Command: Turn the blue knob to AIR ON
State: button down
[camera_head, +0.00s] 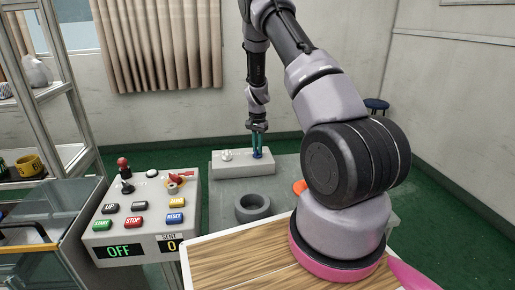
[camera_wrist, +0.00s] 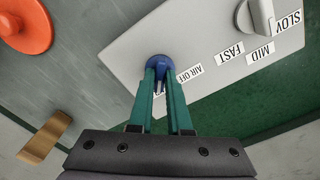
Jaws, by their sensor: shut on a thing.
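The blue knob (camera_wrist: 159,63) sits on the light grey switch box (camera_wrist: 122,50), beside a label that reads AIR OFF (camera_wrist: 190,73). Another label next to it is mostly hidden by my fingers. My gripper (camera_wrist: 162,80) has its green fingers closed on the blue knob, pointing down at the box. In the head view my gripper (camera_head: 257,148) reaches the right part of the switch box (camera_head: 232,170), and the knob there is small and partly covered. I cannot read the knob's exact pointing direction.
An orange disc (camera_wrist: 25,25) lies on the grey table. A grey ring (camera_head: 253,207), a button panel (camera_head: 140,212) and a wooden board (camera_head: 235,262) are nearer.

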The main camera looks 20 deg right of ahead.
jog(key=shift+m, duration=0.6)
jog(key=c, duration=0.9)
grip_release()
jog(key=shift+o, duration=0.2)
jog(key=shift+r, duration=0.1)
notch_tip(320, 180, up, 11)
jog(key=shift+f, duration=0.2)
